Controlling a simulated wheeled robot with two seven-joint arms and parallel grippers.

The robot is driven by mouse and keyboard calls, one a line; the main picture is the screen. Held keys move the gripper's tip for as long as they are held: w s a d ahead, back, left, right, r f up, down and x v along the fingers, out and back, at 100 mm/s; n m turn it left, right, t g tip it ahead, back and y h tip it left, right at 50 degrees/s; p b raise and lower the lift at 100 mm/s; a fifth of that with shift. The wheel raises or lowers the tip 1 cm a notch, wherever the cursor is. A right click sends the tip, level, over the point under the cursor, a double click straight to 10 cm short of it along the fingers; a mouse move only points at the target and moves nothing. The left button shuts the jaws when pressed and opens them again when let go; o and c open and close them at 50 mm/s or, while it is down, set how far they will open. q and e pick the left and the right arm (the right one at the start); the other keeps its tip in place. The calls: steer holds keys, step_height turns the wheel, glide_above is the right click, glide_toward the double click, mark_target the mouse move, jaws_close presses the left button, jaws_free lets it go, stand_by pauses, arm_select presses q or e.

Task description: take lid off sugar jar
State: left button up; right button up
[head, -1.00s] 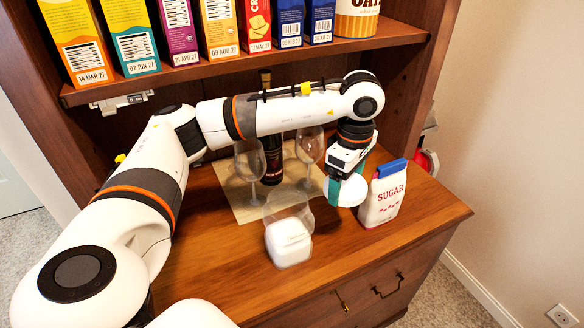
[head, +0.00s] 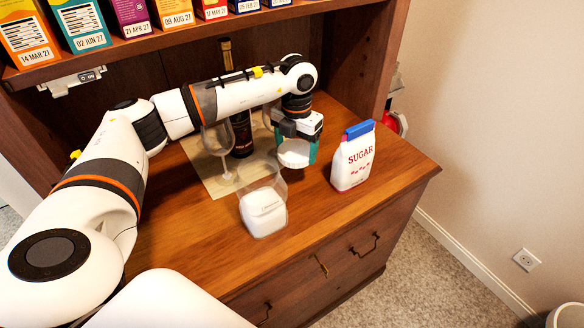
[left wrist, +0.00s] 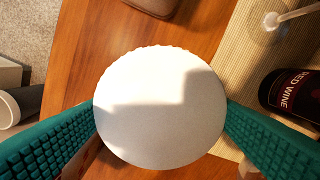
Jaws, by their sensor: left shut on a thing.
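The sugar jar (head: 263,212) is a clear glass jar part-filled with white sugar, standing open on the wooden counter. Its round white lid (head: 293,157) is apart from it, behind and to the right. My left gripper (head: 297,146) is shut on the lid and holds it off the jar. In the left wrist view, the lid (left wrist: 160,108) fills the middle between two teal ridged fingers and hides what lies under it. My right gripper is not in view.
A white sugar bag (head: 353,164) with a blue top stands to the right. A wine bottle (head: 241,135) and stemmed glasses (head: 217,140) stand on a woven mat (head: 205,182) behind the jar. A shelf of boxes is above. The counter's front is clear.

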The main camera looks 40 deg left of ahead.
mark_target(296, 181)
arm_select(q)
step_height(296, 181, down, 9)
steer(key=shift+f, duration=0.1)
stand_by(0.3)
steer(key=o, duration=0.8)
steer(key=shift+f, duration=0.1)
